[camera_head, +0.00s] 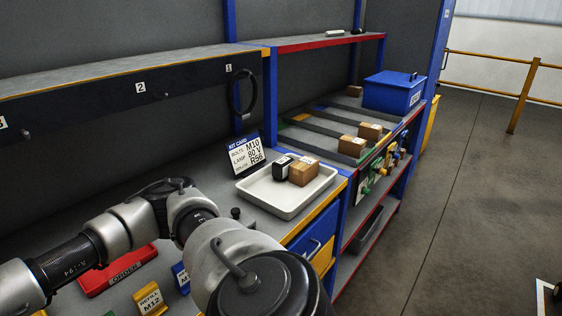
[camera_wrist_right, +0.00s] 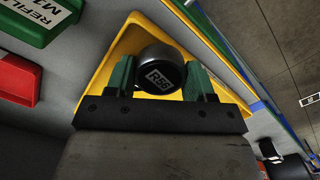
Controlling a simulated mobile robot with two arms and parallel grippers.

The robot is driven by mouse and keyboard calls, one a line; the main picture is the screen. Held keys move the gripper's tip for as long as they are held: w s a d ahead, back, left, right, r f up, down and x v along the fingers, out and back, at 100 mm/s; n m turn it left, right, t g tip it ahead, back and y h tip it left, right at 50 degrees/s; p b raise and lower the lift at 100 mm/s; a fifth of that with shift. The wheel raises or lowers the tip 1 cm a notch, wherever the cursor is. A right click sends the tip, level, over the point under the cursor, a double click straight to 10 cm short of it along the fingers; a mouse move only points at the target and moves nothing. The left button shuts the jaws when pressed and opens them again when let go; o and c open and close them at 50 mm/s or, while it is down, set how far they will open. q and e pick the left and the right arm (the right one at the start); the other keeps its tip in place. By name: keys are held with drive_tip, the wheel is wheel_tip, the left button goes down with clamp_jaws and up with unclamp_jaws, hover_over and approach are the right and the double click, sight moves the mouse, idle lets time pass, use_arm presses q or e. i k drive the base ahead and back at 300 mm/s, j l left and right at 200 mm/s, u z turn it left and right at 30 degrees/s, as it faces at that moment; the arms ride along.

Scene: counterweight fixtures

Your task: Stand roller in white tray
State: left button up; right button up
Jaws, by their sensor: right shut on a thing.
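The roller is in front of or inside a yellow bin (camera_wrist_right: 128,45); the exact depth is unclear. The white tray (camera_head: 263,197) is on the bench in the head view, behind my arm. A black box (camera_head: 282,167) and brown cartons (camera_head: 304,172) are in the tray. Neither gripper shows in the head view, and my left gripper is in no view.
A kit card (camera_head: 246,153) stands behind the tray. A red bin (camera_head: 118,271), a yellow M12 bin (camera_head: 150,300) and a blue bin (camera_head: 181,277) are on the bench near my arm. Green (camera_wrist_right: 40,15) and red (camera_wrist_right: 20,80) bins lie left in the wrist view. The tray's front-left floor is bare.

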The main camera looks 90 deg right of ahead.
sight(274, 198)
drive_tip(key=k+z, duration=0.2)
drive_tip(key=z, duration=0.25)
drive_tip(key=k+l+z, duration=0.15)
drive_tip(key=z, duration=0.25)
drive_tip(key=l+z, duration=0.1)
drive_tip(key=l, duration=0.3)
drive_tip(key=i+l+z, duration=0.1)
drive_tip(key=l, duration=0.35)
drive_tip(key=i+l, duration=0.15)
drive_tip(key=l, duration=0.25)
drive_tip(key=i+l+z, duration=0.15)
drive_tip(key=l, duration=0.25)
drive_tip(key=k, duration=0.05)
